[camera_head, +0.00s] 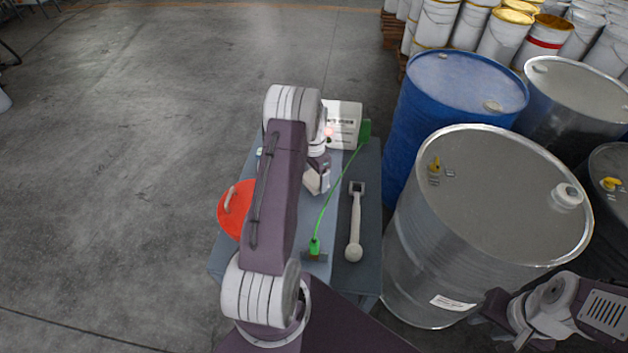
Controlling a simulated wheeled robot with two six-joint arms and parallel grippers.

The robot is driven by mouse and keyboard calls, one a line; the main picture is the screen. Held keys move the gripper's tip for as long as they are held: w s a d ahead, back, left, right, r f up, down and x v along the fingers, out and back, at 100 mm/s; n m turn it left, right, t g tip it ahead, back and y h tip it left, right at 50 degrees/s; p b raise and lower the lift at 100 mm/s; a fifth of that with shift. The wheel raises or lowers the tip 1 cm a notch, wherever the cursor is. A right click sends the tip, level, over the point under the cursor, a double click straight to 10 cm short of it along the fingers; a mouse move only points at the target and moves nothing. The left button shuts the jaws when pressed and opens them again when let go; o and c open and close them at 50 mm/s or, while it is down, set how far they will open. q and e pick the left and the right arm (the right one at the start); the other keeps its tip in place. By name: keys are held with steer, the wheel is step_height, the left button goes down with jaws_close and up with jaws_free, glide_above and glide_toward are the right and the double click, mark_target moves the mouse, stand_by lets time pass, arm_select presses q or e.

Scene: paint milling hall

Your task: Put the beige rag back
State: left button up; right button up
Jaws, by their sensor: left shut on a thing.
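My left gripper (318,182) is over the middle of the grey-blue work surface (338,225), reached by my arm from the near side. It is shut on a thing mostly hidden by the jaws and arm. A small pale patch shows at the jaws, and I cannot tell surely that it is the beige rag. No other beige rag is visible. My right arm shows at the lower right, where its jaws cannot be made out.
A green cord (331,200) runs from a green clamp (315,247) to a green block (365,131). A pale-handled tool (355,225) lies right of it. Drums (490,195) crowd the right.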

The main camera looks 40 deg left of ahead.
mark_target(314, 179)
arm_select(q)
steer(key=shift+f, duration=1.2)
steer(key=shift+f, duration=0.2)
steer(key=o, duration=1.3)
steer(key=shift+c, duration=0.2)
step_height(314, 179, up, 12)
steer(key=r, duration=0.1)
steer(key=s+d+n+t, duration=0.1)
steer(key=s+d+n, duration=0.2)
steer(key=s+d, duration=1.4)
steer(key=d, duration=0.3)
steer(key=shift+d+r, duration=0.35)
steer(key=shift+d, duration=0.05)
steer(key=shift+d, duration=0.1)
